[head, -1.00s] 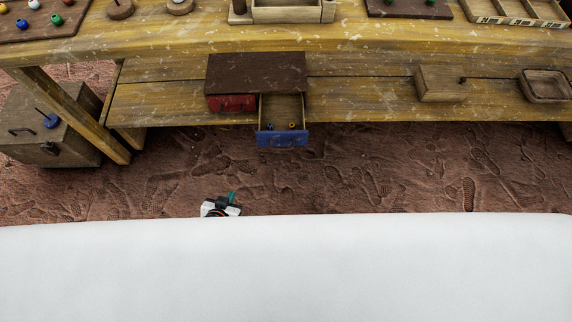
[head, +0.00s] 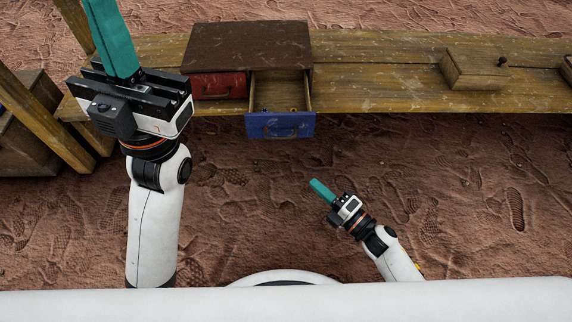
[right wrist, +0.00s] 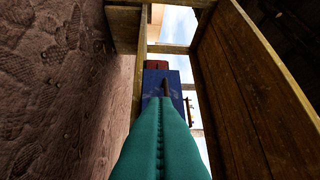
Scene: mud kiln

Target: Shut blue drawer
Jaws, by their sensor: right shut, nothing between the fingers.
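The blue drawer (head: 281,126) is pulled out of the brown-topped cabinet (head: 250,45) on the lower shelf.
The red drawer (head: 218,86) beside the blue one is closed. A wooden box (head: 473,70) stands on the lower shelf (head: 380,85) to the right. A wooden post (head: 45,120) is at the left. The floor before the shelf is clear.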

